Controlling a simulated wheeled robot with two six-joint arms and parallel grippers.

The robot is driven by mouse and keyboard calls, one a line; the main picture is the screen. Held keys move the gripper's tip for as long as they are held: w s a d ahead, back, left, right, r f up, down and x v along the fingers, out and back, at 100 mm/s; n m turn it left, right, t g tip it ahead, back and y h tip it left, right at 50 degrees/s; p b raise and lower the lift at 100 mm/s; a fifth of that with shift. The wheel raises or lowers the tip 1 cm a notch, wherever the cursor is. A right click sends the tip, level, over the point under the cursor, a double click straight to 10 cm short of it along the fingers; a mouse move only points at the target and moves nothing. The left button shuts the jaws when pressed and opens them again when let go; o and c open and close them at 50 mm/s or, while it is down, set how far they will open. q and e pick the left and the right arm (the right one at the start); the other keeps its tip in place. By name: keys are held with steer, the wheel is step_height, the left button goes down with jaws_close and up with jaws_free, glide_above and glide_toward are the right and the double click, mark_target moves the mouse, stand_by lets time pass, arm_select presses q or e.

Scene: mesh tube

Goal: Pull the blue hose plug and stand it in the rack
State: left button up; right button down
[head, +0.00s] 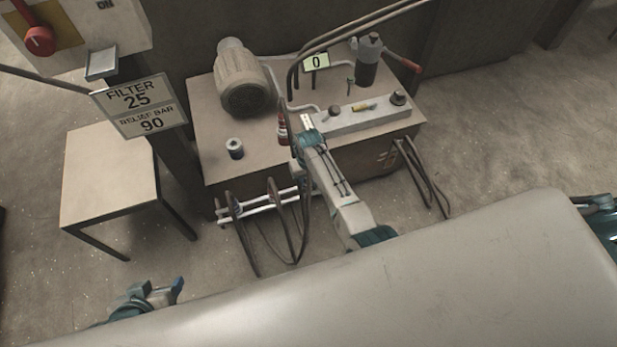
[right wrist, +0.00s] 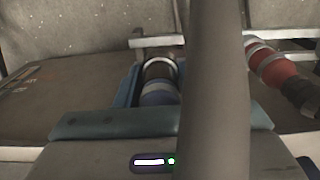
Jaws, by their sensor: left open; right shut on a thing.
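The blue hose plug (right wrist: 160,92), a blue body with a pale ring and dark end, sits between the blue fingers of my right gripper (right wrist: 156,82) in the right wrist view. The gripper is shut on it. In the head view my right arm reaches to the front edge of the brown unit (head: 215,150), and the blue plug cannot be made out there. My left gripper (head: 160,292) is open and empty at the lower left, well away from the unit. I cannot tell for sure which part is the rack; pale rails (head: 262,205) run along the unit's front.
A red fitting (right wrist: 278,68) lies right of the blue plug. A dark hose (right wrist: 215,100) crosses close before the wrist camera. On the unit stand a motor (head: 243,80), a small can (head: 235,148) and a pale block (head: 345,120). A stool (head: 105,175) stands left.

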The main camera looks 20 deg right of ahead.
arm_select(q)
steer(key=shift+r+p, duration=0.4)
steer(key=shift+f+b, duration=1.05)
arm_select(e)
steer(key=shift+f, duration=1.8)
stand_by(0.8)
steer(key=c, duration=0.9)
jaws_free()
steer(key=shift+o, duration=0.2)
arm_select(q)
steer(key=s+a+r+g+p, duration=0.1)
steer(key=s+a+r+g+y+p, duration=0.1)
steer(key=r+p, duration=0.1)
steer(key=shift+a, duration=0.1)
arm_select(e)
step_height(320, 180, up, 11)
steer(key=shift+f, duration=0.1)
